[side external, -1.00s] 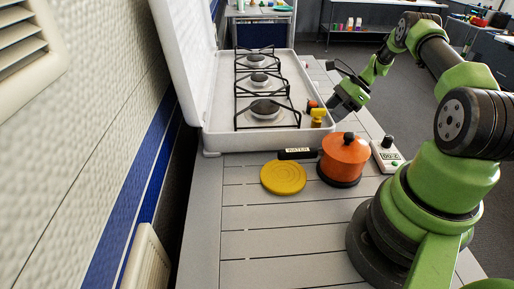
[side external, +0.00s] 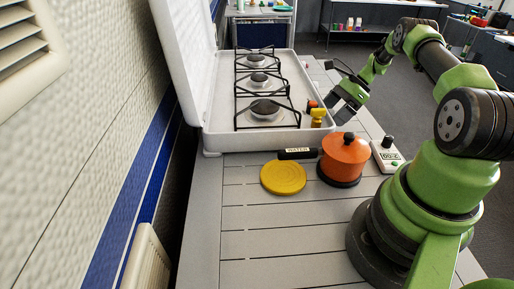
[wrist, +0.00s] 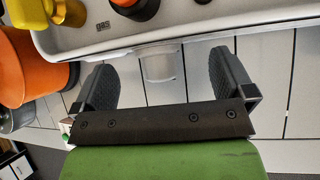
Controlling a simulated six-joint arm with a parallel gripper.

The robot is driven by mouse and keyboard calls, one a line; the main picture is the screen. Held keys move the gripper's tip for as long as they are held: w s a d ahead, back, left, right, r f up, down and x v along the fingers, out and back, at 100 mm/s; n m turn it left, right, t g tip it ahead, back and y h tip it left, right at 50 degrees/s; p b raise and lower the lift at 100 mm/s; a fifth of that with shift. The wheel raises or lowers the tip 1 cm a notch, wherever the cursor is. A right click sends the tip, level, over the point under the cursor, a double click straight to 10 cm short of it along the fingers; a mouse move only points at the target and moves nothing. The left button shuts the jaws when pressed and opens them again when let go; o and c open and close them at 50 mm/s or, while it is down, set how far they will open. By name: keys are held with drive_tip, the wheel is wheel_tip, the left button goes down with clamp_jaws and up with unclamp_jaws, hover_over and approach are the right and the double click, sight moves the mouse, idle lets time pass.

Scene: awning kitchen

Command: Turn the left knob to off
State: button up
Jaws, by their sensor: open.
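The white stove (side external: 278,139) has three burners and an open lid. Two knobs sit at its right edge: a yellow knob (side external: 318,116) at the near corner and an orange-and-black knob (side external: 311,104) just behind it. In the wrist view the yellow knob (wrist: 66,12) is at the top left and a dark knob (wrist: 136,6) is to its right, cut off by the frame's top. Knob settings are too small to read. My gripper (wrist: 163,82) is open and empty, outside the stove's edge in front of a latch (wrist: 157,63). It touches neither knob.
An orange pot (side external: 345,157) stands beside the stove's near corner, close to the knobs. The near slatted table (side external: 265,235) is clear.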

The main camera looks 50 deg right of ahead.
drive_tip(key=v, duration=0.6)
drive_tip(key=shift+w+a+r, duration=0.15)
drive_tip(key=shift+a+r, duration=0.05)
drive_tip(key=shift+r, duration=0.4)
drive_tip(key=w+a+r+n+g+h, duration=0.1)
drive_tip(key=w+a+r+n+h, duration=0.1)
drive_tip(key=a+r+n, duration=0.6)
drive_tip(key=w+a+r+n+h, duration=0.2)
drive_tip(key=a+r+n, duration=0.2)
drive_tip(key=a+r, duration=0.75)
drive_tip(key=s+a+r+n+t, duration=0.3)
drive_tip(key=s+a+n, duration=0.8)
drive_tip(key=s+a, duration=0.2)
drive_tip(key=s, duration=0.2)
drive_tip(key=shift+s+a+r+n+t, duration=0.15)
drive_tip(key=shift+s+n+t, duration=0.15)
drive_tip(key=shift+t, duration=0.1)
